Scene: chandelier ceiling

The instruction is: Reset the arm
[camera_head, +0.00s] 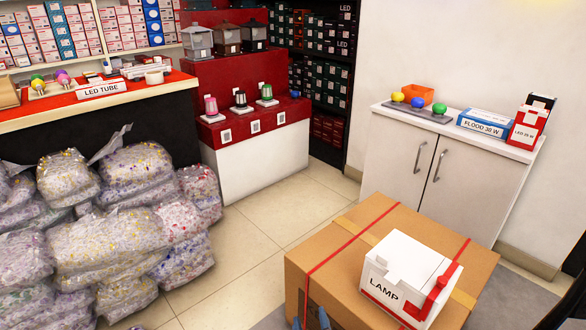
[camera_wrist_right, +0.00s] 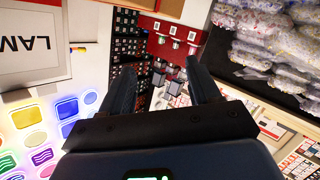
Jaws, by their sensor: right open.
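My right gripper (camera_head: 310,321) just shows at the bottom edge of the head view, in front of the brown carton. In the right wrist view my right gripper (camera_wrist_right: 161,82) has its two dark fingers spread apart. Nothing is between them but the distant shelves and lanterns. The white LAMP box (camera_head: 406,270) with red trim sits on the large brown carton (camera_head: 335,247), to the right of the gripper and apart from it. My left gripper is not in view.
A white cabinet (camera_head: 394,160) stands at the back right with small boxes and coloured bulbs on top. Stacked plastic bags (camera_head: 110,235) fill the left below the LED TUBE counter (camera_head: 60,108). Tiled floor (camera_head: 235,255) is clear between bags and carton.

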